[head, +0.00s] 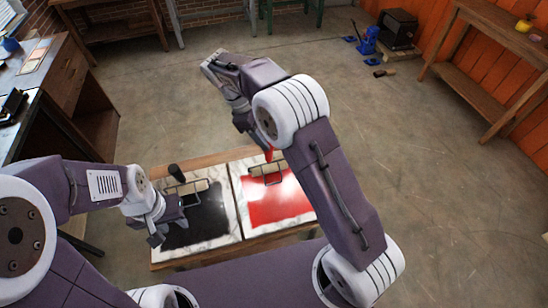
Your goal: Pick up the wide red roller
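The wide roller (261,168) rests on the back of the marble slab with red ink (280,204), with a pale bar and a dark wire frame. A small red part (268,154) shows above it, partly hidden by my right arm. My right gripper (243,121) hangs above and behind the roller, apart from it as far as I can see; its fingers are too hidden to read. My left gripper (168,226) is over the left edge of the black ink slab (208,226), its fingers apart with nothing seen between them.
A second roller (194,187) with a black upright handle lies on the black ink slab, close to my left gripper. Both slabs sit on a low wooden table (198,161). A workbench (60,75) stands left, a wooden table (492,30) right.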

